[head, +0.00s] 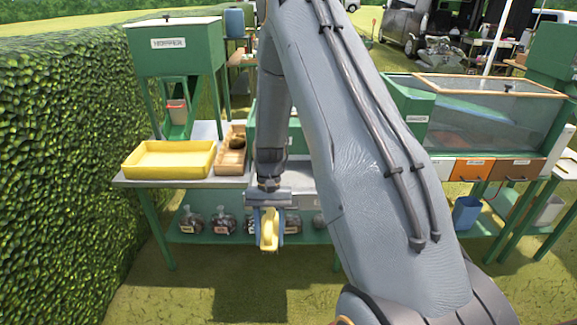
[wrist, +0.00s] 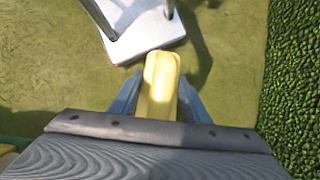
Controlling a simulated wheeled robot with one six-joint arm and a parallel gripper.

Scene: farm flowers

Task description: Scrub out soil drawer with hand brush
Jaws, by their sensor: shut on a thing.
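My gripper (head: 268,226) is shut on a yellow hand brush (head: 268,239) and holds it in front of the green work table. In the wrist view, the brush (wrist: 159,82) lies between my two blue-grey fingers (wrist: 158,100), pointing away from the wrist; its bristles cannot be made out there. A row of labelled drawers sits under the clear-sided tank at right: a white one (head: 440,166), an orange one (head: 474,169) and a brown one (head: 514,169). Their labels are too small to read, so I cannot tell which is the soil drawer. My arm hides part of this area.
A yellow tray (head: 168,170) and a wooden box (head: 231,160) stand on the table (head: 126,182). Several dark jars (head: 222,222) sit on its lower shelf. A blue bucket (head: 467,212) is below the drawers. A hedge (head: 60,170) borders the left; grass in front is clear.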

